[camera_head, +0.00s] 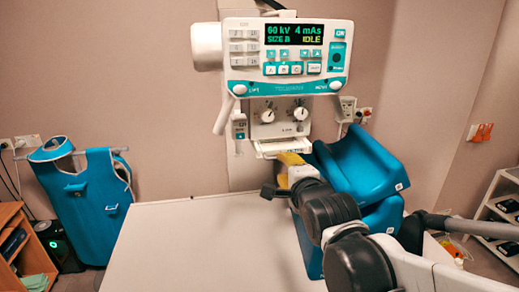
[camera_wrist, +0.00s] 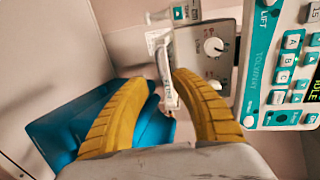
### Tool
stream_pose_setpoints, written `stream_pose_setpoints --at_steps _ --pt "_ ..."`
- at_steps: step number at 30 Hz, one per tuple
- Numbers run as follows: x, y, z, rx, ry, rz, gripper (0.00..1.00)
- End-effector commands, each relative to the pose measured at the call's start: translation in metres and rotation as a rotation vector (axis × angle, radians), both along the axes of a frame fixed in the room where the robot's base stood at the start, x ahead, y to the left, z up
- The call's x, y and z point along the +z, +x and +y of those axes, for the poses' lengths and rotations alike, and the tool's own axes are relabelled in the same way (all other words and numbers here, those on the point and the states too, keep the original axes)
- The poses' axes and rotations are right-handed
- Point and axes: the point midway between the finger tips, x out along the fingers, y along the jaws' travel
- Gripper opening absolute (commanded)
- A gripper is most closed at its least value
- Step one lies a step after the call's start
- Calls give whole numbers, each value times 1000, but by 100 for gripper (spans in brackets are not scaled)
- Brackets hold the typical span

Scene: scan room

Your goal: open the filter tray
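The filter tray (camera_head: 282,148) is a thin pale slab at the bottom of the white collimator housing, under the two knobs. It also shows in the wrist view (camera_wrist: 164,62), with its narrow front strip lying between my fingertips in the picture. My gripper (camera_head: 288,158) is just below and in front of the tray, with its yellow fingers partly hidden by my wrist. In the wrist view my gripper (camera_wrist: 160,78) has its fingers spread apart with a gap around the tray's edge. I see no clear contact. How far the tray sticks out is hard to tell.
The control panel (camera_head: 292,57) with its lit display hangs above the housing. A pale table (camera_head: 190,245) with a bare top lies below. A blue chair-like item (camera_head: 365,165) stands close to my arm at right. A blue apron (camera_head: 90,205) hangs at left.

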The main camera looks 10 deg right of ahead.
Motion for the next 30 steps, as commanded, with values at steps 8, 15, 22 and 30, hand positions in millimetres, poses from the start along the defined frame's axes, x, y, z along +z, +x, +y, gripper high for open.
stream_pose_setpoints --at_steps 8,15,22,30 --pt "-13 52 0 0 -2 1 30" --pt "-19 82 0 0 -2 2 30" --pt "-20 87 0 0 -2 2 30" --pt "-20 87 0 1 -3 2 0"
